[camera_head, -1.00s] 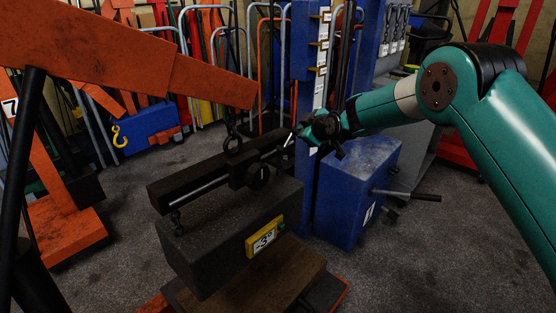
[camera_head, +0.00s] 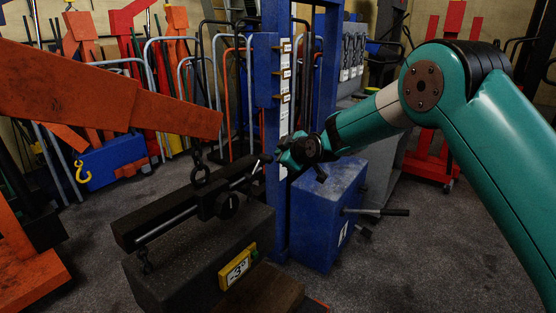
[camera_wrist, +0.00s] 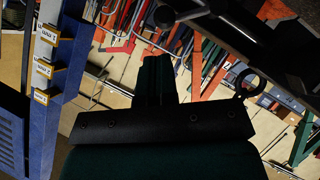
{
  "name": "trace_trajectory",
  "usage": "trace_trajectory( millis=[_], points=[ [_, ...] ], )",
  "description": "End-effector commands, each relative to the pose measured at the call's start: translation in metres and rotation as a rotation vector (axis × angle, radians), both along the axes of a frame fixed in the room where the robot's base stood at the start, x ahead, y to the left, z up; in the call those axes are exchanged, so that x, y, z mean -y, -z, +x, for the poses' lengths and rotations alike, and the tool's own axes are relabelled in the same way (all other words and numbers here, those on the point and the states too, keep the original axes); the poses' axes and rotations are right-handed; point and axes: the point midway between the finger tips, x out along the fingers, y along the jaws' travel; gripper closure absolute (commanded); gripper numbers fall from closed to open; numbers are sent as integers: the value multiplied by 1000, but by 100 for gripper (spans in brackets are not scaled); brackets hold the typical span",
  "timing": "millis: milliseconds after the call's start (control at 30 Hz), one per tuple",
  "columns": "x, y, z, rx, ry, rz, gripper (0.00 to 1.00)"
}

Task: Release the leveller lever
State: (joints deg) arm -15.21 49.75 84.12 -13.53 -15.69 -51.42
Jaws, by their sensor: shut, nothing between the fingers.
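The leveller is a dark beam (camera_head: 163,218) with a pale screw rod, hanging by a ring (camera_head: 200,176) from the orange crane boom. Its lever (camera_head: 262,160) appears to be the thin piece at the rod's right end, dark and small there. My gripper (camera_head: 281,158) is close beside that end; I cannot tell whether they touch. In the wrist view the gripper (camera_wrist: 158,78) is shut and empty. Dark leveller parts (camera_wrist: 240,38) and the ring (camera_wrist: 248,83) show above and right of it. A dark block (camera_head: 190,270) with a yellow display (camera_head: 238,267), reading about -3, is under the beam.
The orange boom (camera_head: 110,90) reaches in from the left. Other jacks and racks line the back wall. Grey floor is clear at lower right.

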Motion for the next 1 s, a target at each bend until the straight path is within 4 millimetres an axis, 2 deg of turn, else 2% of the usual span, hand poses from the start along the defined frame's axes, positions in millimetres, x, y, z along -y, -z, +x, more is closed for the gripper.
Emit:
trace_trajectory(
  millis=[233,667,767,867,967,1000],
  points=[
    [3,-18,-21,1,-18,2,100],
    [3,-21,-25,-1,-20,2,100],
    [4,-29,-34,-34,-19,15,100],
    [6,-50,-65,-134,-11,50,100],
    [12,-75,-121,-308,13,96,100],
    [17,-84,-149,-390,28,113,100]
  ],
)
